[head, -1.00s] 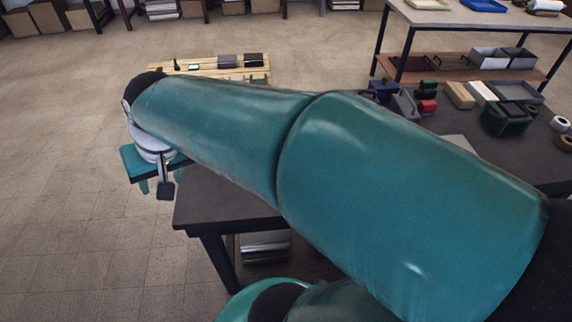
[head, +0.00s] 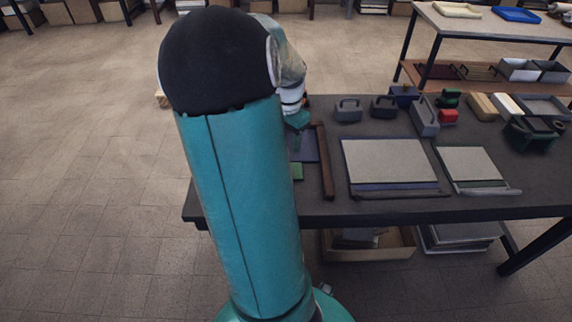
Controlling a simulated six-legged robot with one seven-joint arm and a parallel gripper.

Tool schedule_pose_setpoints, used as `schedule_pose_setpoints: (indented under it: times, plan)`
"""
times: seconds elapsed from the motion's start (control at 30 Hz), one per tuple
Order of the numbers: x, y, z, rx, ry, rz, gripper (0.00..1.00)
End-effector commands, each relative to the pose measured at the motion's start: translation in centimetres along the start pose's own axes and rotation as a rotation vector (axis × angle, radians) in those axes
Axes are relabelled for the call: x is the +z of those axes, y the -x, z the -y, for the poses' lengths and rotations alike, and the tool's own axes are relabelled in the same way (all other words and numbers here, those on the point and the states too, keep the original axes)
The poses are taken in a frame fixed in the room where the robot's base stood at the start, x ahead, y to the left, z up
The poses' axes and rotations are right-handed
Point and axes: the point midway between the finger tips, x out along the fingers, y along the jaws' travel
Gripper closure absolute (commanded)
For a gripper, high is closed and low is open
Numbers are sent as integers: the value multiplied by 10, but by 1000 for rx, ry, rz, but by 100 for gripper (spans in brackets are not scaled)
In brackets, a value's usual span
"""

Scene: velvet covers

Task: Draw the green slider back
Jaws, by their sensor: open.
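I cannot tell for sure whether this piece is the green slider. A dark green strip (head: 482,184) also runs along the near edge of the right pale board. My gripper (head: 298,121) is open above the table's left part, near the far end of the blue panel. My arm partly hides it, and I cannot see it touching anything.
Two pale boards (head: 386,160) (head: 467,162) lie on the table (head: 420,207). A shelf table (head: 490,24) is at the back right.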

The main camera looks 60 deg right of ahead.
Motion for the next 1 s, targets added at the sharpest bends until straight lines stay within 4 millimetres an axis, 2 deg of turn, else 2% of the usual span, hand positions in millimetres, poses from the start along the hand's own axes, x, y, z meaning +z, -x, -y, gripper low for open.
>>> schedule_pose_setpoints:
  times: [0.3, 0.5, 0.7, 0.97, 1.0]
  plan:
    - [2, -65, 0, 4, 5, 3, 52]
    - [3, -98, 1, 2, 7, 2, 52]
    - [2, -113, 2, 0, 9, 1, 52]
    - [3, -114, 2, -1, 9, 1, 52]
    - [3, -114, 2, -1, 9, 1, 60]
